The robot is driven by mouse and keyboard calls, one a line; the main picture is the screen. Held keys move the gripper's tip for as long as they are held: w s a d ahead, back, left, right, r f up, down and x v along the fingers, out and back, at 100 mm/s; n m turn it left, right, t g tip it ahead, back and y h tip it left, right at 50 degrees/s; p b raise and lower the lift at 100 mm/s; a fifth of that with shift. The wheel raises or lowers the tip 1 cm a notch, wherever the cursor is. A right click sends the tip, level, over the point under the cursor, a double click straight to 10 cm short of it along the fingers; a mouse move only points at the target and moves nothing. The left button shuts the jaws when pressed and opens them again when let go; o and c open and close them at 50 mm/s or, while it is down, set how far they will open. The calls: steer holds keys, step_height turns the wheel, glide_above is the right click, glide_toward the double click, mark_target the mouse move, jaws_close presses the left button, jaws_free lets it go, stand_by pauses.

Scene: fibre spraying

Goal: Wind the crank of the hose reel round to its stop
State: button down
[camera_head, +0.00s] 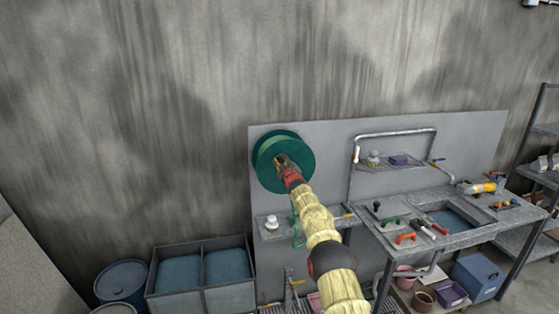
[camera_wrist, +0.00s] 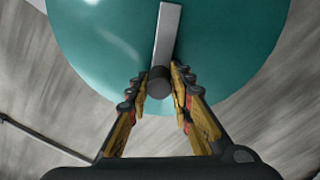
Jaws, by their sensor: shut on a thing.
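The hose reel (camera_head: 298,151) is a green drum mounted at the upper left of the grey back panel. It also fills the top of the wrist view as a teal disc (camera_wrist: 95,45). A light grey crank arm (camera_wrist: 167,35) runs down the disc to a dark round crank handle (camera_wrist: 159,83). My gripper (camera_wrist: 159,82) is shut on this handle, with one yellow-and-black finger on each side. In the head view my gripper (camera_head: 284,162) is at the reel's face, and the crank is mostly hidden behind it.
A workbench with a basin (camera_head: 450,218) and several tools stands right of my arm. A wire shelf (camera_head: 385,165) hangs above it. Bins with blue contents (camera_head: 203,270) and a blue drum (camera_head: 121,280) stand at lower left. A rack (camera_head: 540,130) stands at far right.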

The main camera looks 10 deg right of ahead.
steer(key=shift+d+r, duration=0.3)
steer(key=shift+r, duration=0.2)
steer(key=c, duration=2)
jaws_free()
steer(key=shift+c, duration=0.2)
steer(key=shift+o, duration=1.2)
steer(key=shift+d+f, duration=0.15)
steer(key=shift+f, duration=0.05)
steer(key=shift+o, duration=0.9)
steer(key=shift+f, duration=0.2)
steer(key=shift+f, duration=0.1)
steer(key=shift+s+a, duration=0.2)
steer(key=shift+s, duration=0.8)
steer(key=s, duration=1)
steer(key=shift+d, duration=0.2)
